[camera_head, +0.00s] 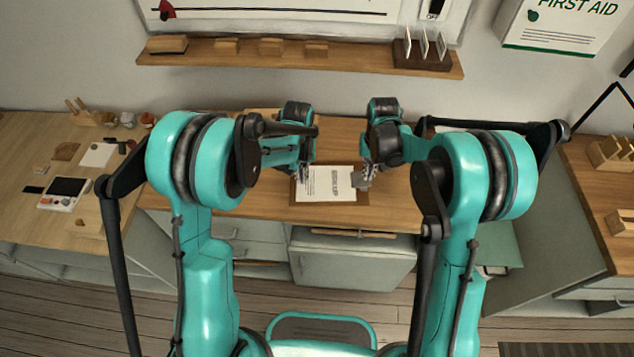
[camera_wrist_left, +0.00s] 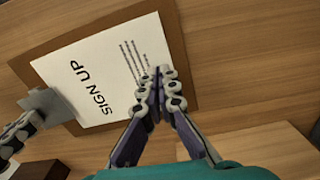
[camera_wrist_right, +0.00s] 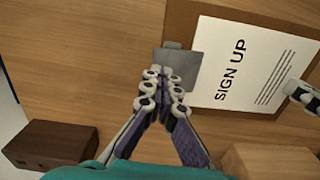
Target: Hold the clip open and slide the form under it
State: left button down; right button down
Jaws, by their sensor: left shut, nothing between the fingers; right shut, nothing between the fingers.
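The form (camera_head: 330,181) is a white sheet headed SIGN UP, lying flat on a brown clipboard (camera_wrist_right: 187,20) on the wooden worktop. The clip (camera_wrist_right: 183,64) is a grey metal plate at the heading end of the board. Its edge meets or slightly overlaps the form's edge; I cannot tell how far the sheet goes under. My right gripper (camera_head: 367,178) is shut and empty, its fingertips over or on the clip. My left gripper (camera_wrist_left: 160,74) is shut and empty, its fingertips at the form's edge opposite the clip. Contact is unclear.
A dark wooden block (camera_wrist_right: 48,145) and a paler block (camera_wrist_right: 268,160) are near the clipboard. A wall shelf (camera_head: 300,60) runs behind.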

pick_arm(q)
jog(key=shift+a+r, duration=0.1)
jog(key=shift+r, duration=0.15)
jog(key=shift+r, duration=2.9)
